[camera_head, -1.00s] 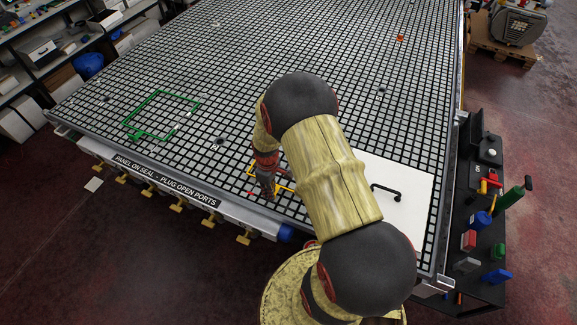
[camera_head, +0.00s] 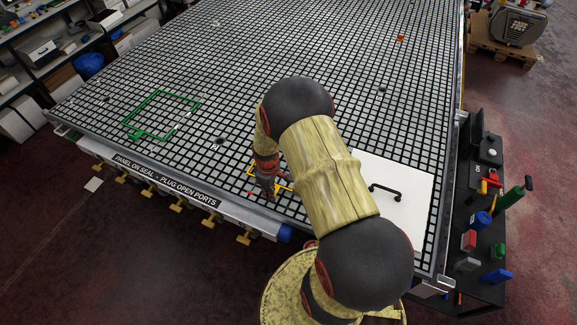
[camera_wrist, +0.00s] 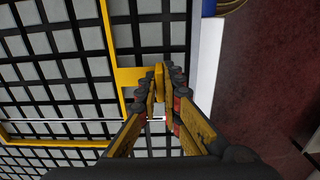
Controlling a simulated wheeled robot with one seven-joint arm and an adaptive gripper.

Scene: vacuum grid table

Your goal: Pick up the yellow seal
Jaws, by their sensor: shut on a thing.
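The yellow seal is a thin yellow frame lying on the grid table near its front edge. In the head view a part of the yellow seal (camera_head: 286,187) shows beside my gripper (camera_head: 268,190), and my arm hides the rest. My gripper (camera_wrist: 158,88) is shut on that tab, a finger on each side. I cannot tell any gap between the seal and the table.
A green frame (camera_head: 142,132) lies on the grid table (camera_head: 330,45) to the left. A white panel with a black handle (camera_head: 385,191) lies to the right. A black tool rack (camera_head: 460,225) stands beyond the right edge. Yellow valves (camera_head: 176,203) line the front edge.

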